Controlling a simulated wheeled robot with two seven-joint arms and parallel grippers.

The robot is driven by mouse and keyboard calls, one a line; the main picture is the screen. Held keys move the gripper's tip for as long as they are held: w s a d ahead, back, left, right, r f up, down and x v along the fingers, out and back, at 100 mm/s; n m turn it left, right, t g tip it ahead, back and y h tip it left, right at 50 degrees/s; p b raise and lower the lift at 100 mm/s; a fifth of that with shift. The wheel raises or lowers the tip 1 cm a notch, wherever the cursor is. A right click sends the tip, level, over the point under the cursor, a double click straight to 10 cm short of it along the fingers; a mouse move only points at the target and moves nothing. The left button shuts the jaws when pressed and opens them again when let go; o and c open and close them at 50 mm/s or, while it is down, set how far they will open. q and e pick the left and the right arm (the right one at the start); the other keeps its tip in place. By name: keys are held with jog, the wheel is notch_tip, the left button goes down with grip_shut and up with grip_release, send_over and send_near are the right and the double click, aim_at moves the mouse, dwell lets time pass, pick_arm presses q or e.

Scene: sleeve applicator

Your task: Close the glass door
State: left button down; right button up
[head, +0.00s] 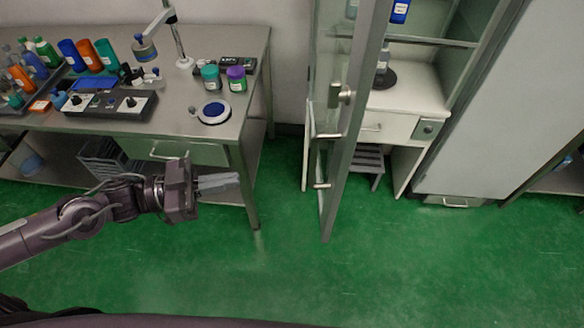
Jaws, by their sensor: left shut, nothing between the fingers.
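The glass door (343,150) stands open in the middle of the head view, seen nearly edge-on with a grey metal frame. My left gripper (238,184) is to the left of the door, shut and empty, pointing right, clear of the door and in front of the workbench. My right gripper is not in view.
A metal workbench (190,128) with bottles, jars and a control box stands at the left. A dark crate (105,158) sits on its lower shelf. A small step stool (369,163) is under the cabinet. The green floor (420,260) is clear in front of the door and cabinet.

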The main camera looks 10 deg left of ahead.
pick_arm(q)
jog(key=p+x, duration=0.2)
jog(key=x, duration=1.1)
jog(key=shift+p, duration=0.3)
jog(key=shift+w+d, duration=0.1)
